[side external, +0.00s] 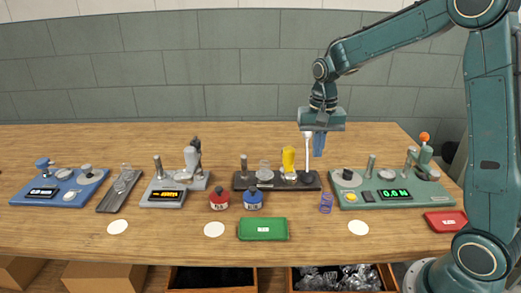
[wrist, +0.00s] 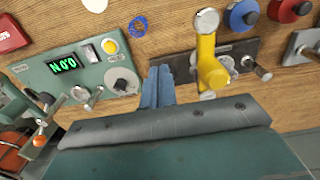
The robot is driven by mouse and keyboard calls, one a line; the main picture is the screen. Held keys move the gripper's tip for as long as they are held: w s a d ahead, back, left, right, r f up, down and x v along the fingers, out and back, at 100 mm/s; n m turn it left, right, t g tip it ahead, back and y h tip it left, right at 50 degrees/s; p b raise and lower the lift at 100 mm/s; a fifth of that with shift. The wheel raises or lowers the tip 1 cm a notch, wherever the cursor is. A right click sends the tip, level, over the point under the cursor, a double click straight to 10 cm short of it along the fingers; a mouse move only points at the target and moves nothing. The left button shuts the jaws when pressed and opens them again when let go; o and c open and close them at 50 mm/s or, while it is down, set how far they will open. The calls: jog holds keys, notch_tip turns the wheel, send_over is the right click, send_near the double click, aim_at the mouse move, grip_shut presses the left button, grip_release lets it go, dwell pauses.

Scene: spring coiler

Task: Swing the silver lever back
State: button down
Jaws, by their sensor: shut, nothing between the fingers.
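The silver lever (side external: 307,153) is a slim pale rod. It stands upright at the right end of a black base (side external: 239,182) in the side view. My gripper (side external: 319,154) is shut and empty, with its blue fingers pointing down just right of the rod's upper part. I cannot tell whether they touch. In the wrist view the shut fingers (wrist: 158,88) hang over the left end of the base (wrist: 243,50). The rod does not clearly show there. A yellow arm (side external: 288,158) with a silver end (wrist: 207,21) stands beside it on the same base.
A green device (side external: 384,202) with a lit display is to the right. A grey device (side external: 175,188) is to the left.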

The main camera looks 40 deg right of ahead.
jog(key=shift+r, duration=2.85)
